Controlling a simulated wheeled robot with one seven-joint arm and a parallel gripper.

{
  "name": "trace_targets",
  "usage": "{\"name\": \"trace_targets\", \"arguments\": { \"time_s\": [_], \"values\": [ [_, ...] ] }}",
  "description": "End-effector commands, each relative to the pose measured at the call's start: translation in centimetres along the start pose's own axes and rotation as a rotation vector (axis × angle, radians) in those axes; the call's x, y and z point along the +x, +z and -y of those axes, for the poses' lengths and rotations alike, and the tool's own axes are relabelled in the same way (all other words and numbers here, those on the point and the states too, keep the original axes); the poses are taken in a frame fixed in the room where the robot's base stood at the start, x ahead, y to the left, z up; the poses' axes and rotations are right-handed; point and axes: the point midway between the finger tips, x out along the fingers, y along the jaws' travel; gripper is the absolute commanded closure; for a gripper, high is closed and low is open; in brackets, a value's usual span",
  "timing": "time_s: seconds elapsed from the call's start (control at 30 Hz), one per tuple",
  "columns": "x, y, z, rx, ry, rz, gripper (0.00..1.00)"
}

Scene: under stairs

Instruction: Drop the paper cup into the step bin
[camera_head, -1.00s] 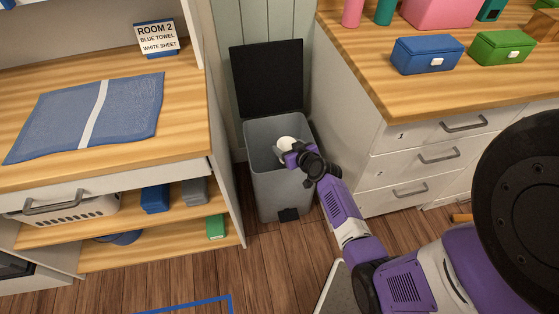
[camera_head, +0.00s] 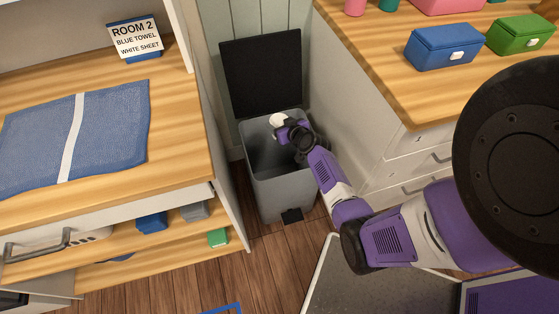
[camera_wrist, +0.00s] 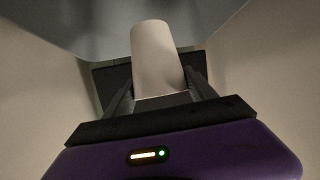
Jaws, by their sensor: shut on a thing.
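The white paper cup (camera_wrist: 155,60) is between the two dark fingers of my gripper (camera_wrist: 160,92) in the wrist view, and the fingers are shut on it. In the head view the cup (camera_head: 279,120) shows as a small white shape at the end of my purple gripper (camera_head: 285,129). The grey step bin (camera_head: 280,188) stands on the floor with its black lid (camera_head: 262,75) raised open. My gripper and the cup are over the bin's opening, near its back right part. The cup's exact height against the rim is hard to tell.
A wooden shelf unit (camera_head: 180,125) with a blue towel (camera_head: 110,135) is close on the bin's left. A drawer cabinet (camera_head: 360,110) with blue (camera_head: 442,48) and green (camera_head: 520,35) boxes on top is close on its right. A pale panelled wall is behind.

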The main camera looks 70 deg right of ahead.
Motion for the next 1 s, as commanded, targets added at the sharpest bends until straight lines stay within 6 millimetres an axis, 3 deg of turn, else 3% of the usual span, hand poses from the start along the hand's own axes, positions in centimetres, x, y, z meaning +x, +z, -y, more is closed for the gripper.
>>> {"name": "trace_targets", "arguments": {
  "time_s": [0.4,0.73,0.77,0.9,1.0],
  "values": [
    [2.3,4.2,0.0,0.0,-0.001,0.001,1.0],
    [2.4,4.3,0.0,0.001,-0.001,0.0,1.0],
    [2.4,4.3,0.0,0.001,-0.001,0.0,0.33],
    [2.4,4.3,0.0,0.001,-0.001,0.0,0.1],
    [2.4,4.3,0.0,0.001,-0.001,0.0,0.1]
  ]
}}
